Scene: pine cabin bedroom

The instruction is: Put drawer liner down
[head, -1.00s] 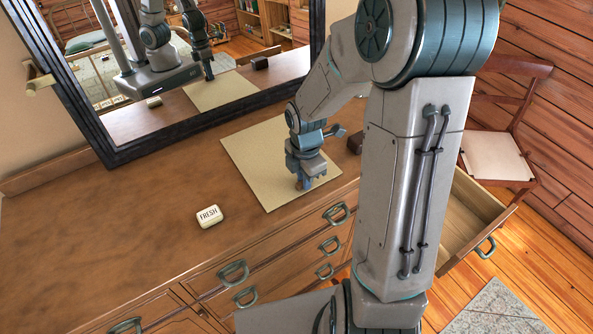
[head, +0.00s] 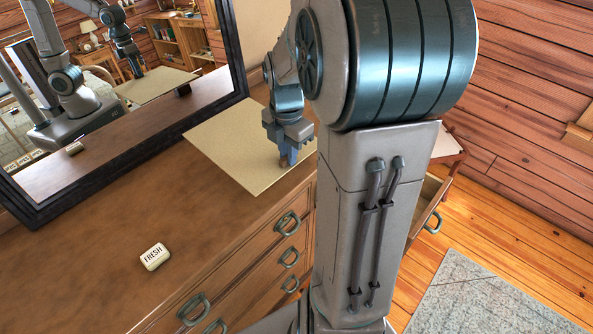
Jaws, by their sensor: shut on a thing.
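The drawer liner (head: 225,140) is a thin, flat, pale beige sheet at the back right of the wooden dresser top (head: 130,215), close under the mirror. My gripper (head: 287,160) is pointed down and shut on the liner near its right front side. The sheet looks flat and roughly level; I cannot tell whether it touches the top or hangs just above it. An open drawer (head: 424,212) shows at the right, mostly hidden behind my arm.
A white soap bar marked FRESH (head: 155,256) lies on the dresser top's front left. A dark-framed mirror (head: 110,140) stands behind and reflects my arm and the liner. The dresser top between soap and liner is bare. A grey rug (head: 490,290) lies at lower right.

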